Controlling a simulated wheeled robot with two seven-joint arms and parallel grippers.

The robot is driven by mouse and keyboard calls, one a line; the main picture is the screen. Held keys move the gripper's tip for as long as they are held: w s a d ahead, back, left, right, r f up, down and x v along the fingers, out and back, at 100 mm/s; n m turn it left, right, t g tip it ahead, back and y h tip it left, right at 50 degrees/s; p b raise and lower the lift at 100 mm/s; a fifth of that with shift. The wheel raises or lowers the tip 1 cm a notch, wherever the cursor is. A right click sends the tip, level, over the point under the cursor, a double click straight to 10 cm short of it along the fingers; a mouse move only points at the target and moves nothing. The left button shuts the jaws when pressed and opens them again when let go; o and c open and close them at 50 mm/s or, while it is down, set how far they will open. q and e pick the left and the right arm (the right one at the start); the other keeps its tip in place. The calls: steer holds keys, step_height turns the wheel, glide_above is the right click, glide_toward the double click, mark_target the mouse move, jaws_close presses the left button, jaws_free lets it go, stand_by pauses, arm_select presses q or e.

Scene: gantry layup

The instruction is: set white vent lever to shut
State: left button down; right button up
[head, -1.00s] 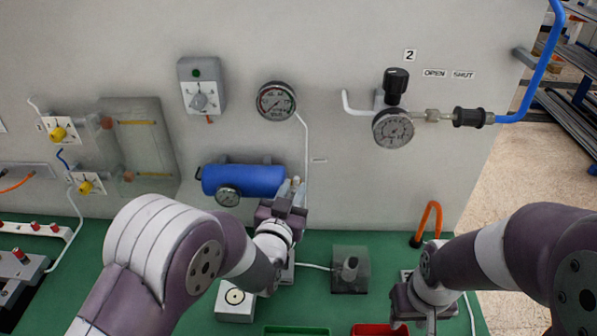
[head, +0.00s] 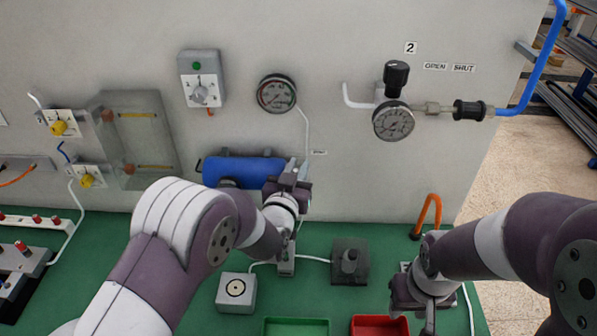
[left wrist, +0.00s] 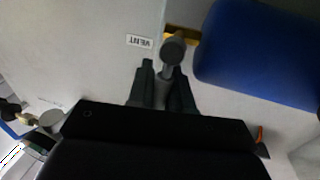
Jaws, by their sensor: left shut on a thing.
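The vent lever shows in the left wrist view as a short stem with a round knob (left wrist: 173,50), looking grey in shadow, beside a small brass fitting. A VENT label (left wrist: 139,41) is on the wall to its left. My left gripper (left wrist: 163,80) is shut on the lever's stem, with a finger on each side. In the head view my left gripper (head: 292,180) is at the wall by the right end of the blue tank (head: 240,169) and mostly hides the lever. My right gripper (head: 412,308) hangs low over the bench; its fingers are not clear.

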arm_select(q)
steer(key=shift+a+n, duration=0.15)
steer(key=shift+n, duration=0.25)
steer(key=c, duration=1.4)
jaws_free()
arm_select(e)
steer(key=shift+f, duration=0.65)
arm_select(q)
steer(key=b+v, duration=0.3)
steer(key=v, duration=0.9)
steer(key=shift+s, duration=0.35)
arm_select(e)
step_height(320, 180, down, 3)
steer(key=shift+r, duration=0.15)
arm_select(q)
steer(key=shift+a, duration=0.1)
